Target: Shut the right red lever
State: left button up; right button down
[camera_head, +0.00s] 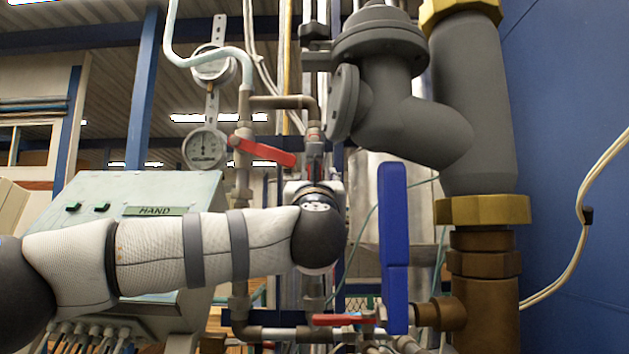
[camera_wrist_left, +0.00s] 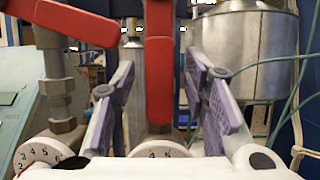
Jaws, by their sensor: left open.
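The right red lever (camera_wrist_left: 158,75) hangs upright in the wrist view, between the open purple-padded fingers of my left gripper (camera_wrist_left: 165,100). Gaps show on both sides of it, so the fingers do not appear to touch it. In the head view, my left gripper (camera_head: 315,183) is at the right pipe, mostly hidden behind my own wrist, and only a bit of the right red lever (camera_head: 315,147) shows above. The left red lever (camera_head: 265,151) slants down to the right on the neighbouring pipe; it also shows in the wrist view (camera_wrist_left: 78,22). My right gripper is out of view.
A long blue lever (camera_head: 393,240) stands right of my wrist, before thick grey piping (camera_head: 470,110). Another red lever (camera_head: 343,320) lies low. A gauge (camera_head: 205,148) and a control box (camera_head: 140,195) are at left. A metal tank (camera_wrist_left: 250,55) is behind.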

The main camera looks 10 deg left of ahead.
pick_arm(q)
jog(key=shift+w+a+r, duration=0.15)
jog(key=shift+w+r, duration=0.2)
jog(key=shift+w, duration=0.1)
grip_shut()
jog(key=shift+w+d+f+n+y, duration=0.2)
jog(key=shift+d+n+y, duration=0.1)
jog(key=shift+n+y, duration=0.15)
jog(key=shift+d+n+b, duration=0.15)
jog(key=shift+n+b, duration=0.15)
jog(key=shift+n, duration=0.35)
jog(key=shift+s+r, duration=0.15)
jog(key=shift+r, duration=0.1)
grip_release()
